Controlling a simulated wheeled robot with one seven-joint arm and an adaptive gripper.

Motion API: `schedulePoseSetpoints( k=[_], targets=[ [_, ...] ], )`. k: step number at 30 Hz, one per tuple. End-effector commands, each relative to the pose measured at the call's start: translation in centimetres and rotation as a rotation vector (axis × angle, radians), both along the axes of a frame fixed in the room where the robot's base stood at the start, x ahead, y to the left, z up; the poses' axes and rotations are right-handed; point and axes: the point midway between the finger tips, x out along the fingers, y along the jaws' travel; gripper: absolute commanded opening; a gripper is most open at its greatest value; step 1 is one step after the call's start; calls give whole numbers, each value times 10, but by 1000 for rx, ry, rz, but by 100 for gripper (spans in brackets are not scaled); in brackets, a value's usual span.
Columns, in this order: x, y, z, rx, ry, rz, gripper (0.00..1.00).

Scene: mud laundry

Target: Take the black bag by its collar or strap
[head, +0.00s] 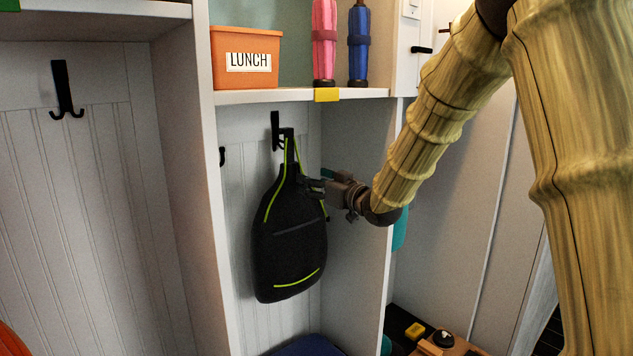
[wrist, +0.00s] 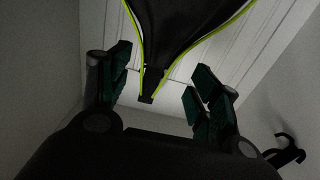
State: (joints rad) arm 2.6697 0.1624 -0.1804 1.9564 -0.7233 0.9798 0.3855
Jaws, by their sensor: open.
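The black bag (head: 290,240) with yellow-green piping hangs upright by its strap from a black hook (head: 276,130) inside the cubby. Its narrow collar and strap (head: 290,152) rise to the hook. My gripper (head: 312,186) is at the right side of the bag's narrow upper part. In the wrist view, my gripper (wrist: 160,88) is open, and the bag's tapered black end (wrist: 152,80) lies between its two fingers with gaps at both sides. The bag's wider body (wrist: 185,25) is at the top of that view. I cannot tell whether a finger touches the bag.
Cubby walls stand left (head: 185,150) and right (head: 355,270) of the bag. An empty double hook (head: 64,92) is in the left cubby.

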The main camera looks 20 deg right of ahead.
Motion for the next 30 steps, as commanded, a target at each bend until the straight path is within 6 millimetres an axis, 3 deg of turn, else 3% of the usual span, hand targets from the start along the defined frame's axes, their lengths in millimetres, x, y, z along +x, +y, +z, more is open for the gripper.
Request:
schedulePoseSetpoints(
  k=[30],
  targets=[
    [93,34,-1,0,2,0,62]
  ],
)
